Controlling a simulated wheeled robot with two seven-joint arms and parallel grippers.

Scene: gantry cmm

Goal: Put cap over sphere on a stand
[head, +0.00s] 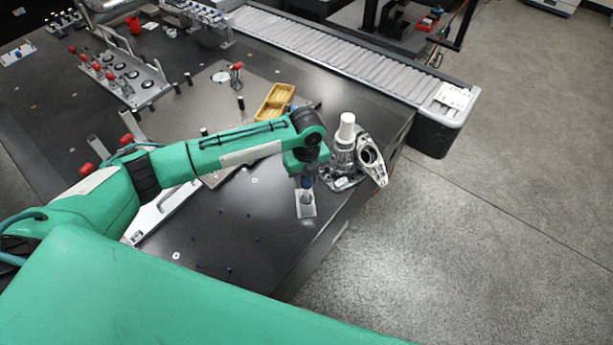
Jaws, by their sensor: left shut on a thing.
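My left gripper (306,178) points down near the right end of the black table. It is shut on a small bluish piece between its fingers, which I take to be the cap; the fingers hide most of it. Directly below is a small pale square base (306,211) on the table, which looks like the stand. A sphere on it cannot be made out clearly, as the gripper covers the spot. I cannot tell whether the held piece touches the stand. My right gripper is not in view.
A metal casting with a white cylinder on top (347,128) stands close right of the gripper, near the table edge. A yellow tray (274,103) lies behind. A roller conveyor (330,52) runs along the back.

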